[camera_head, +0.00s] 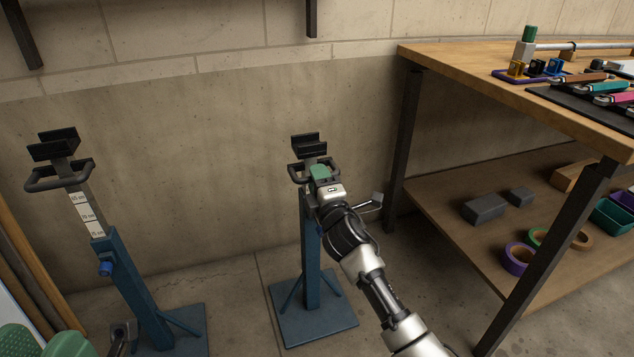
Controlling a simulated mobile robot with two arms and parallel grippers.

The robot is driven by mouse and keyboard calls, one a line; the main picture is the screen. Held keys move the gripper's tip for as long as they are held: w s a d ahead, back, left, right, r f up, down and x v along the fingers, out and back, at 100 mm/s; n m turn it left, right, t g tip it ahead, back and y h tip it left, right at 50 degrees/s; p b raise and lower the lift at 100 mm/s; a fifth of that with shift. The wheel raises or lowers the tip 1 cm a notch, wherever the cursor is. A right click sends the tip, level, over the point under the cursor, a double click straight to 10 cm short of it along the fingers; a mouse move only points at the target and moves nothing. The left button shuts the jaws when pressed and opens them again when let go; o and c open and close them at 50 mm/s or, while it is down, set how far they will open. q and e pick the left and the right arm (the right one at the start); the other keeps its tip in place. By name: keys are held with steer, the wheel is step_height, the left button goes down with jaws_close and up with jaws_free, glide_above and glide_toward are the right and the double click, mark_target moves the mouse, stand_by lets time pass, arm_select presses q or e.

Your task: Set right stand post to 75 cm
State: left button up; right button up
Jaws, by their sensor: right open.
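The right stand (311,260) is in the middle of the head view, with a blue lower post on a flat blue base. Its black cradle (306,142) is at the top, with a dark loop handle (297,174) just under it. My right gripper (318,172) is open at this handle, in front of the upper post. A green part shows at its tip; I cannot tell whether it touches the handle. The gripper and wrist hide the upper post, so no scale marks can be read there.
A similar stand (124,285) with a scale and blue knob is at left. A wooden workbench (450,75) with a lower shelf (440,205) is at right. A small grey block on a dark lever (377,199) shows beside my right wrist. Bare floor lies between the stands.

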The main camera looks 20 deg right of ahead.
steer(key=shift+w+r, duration=0.1)
steer(key=shift+w, duration=0.4)
jaws_close()
